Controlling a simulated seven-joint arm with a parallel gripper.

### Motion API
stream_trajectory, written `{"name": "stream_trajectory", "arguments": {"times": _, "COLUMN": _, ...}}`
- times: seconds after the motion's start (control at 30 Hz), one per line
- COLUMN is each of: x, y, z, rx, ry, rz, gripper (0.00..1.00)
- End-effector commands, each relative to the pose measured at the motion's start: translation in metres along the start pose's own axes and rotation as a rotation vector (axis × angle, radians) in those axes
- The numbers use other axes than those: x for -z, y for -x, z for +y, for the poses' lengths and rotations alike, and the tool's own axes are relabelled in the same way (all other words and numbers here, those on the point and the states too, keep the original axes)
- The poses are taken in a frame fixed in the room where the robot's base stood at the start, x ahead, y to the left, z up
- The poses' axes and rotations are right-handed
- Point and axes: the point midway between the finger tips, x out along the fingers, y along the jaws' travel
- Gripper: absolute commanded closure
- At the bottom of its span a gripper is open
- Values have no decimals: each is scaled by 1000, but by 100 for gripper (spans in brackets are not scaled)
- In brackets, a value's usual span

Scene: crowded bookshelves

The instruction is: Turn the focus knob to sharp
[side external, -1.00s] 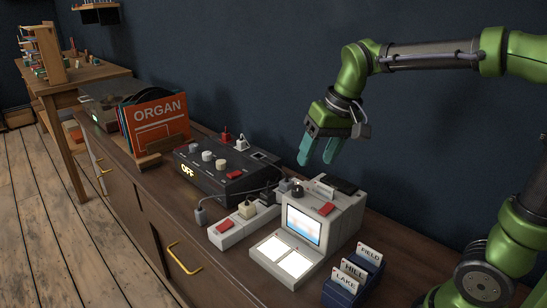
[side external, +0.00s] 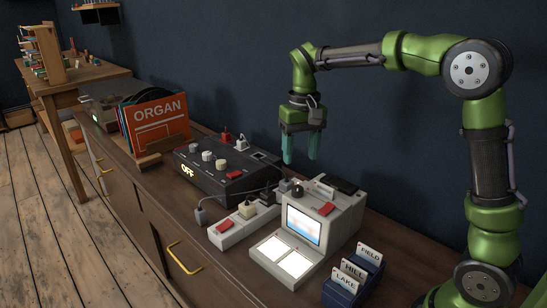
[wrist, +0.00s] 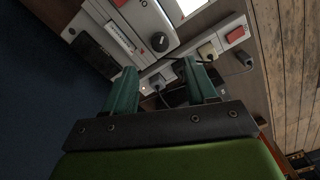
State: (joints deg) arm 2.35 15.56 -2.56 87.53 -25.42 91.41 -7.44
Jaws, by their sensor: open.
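A beige slide viewer (side external: 338,219) with a lit, blurry blue-and-pale screen (side external: 304,226) stands on the cabinet. A small black knob (side external: 298,191) sits on its top at the left; it also shows in the wrist view (wrist: 159,41), with a light mark on it. I take it to be the focus knob. My gripper (side external: 300,156) points down above the viewer's left end, apart from the knob. Its teal fingers are open and empty. In the wrist view the knob lies ahead of the gap between the fingertips (wrist: 162,72).
A power strip (side external: 243,226) with a red switch and plugs lies left of the viewer. A black control box (side external: 220,173) reading OFF stands behind it. Slide holders (side external: 352,279) marked FIELD, HILL and LAKE stand at right. Cables run between them.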

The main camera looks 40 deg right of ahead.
Motion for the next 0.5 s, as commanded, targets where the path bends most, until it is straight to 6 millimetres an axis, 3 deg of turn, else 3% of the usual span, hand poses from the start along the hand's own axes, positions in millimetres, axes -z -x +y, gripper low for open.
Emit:
{"name": "stream_trajectory", "arguments": {"times": 0.2, "x": -1, "y": -49, "z": 0, "rx": -2, "ry": -1, "rz": -5, "gripper": 43}}
{"name": "stream_trajectory", "arguments": {"times": 0.5, "x": 0, "y": -89, "z": 0, "rx": 0, "ry": -1, "rz": -2, "gripper": 43}}
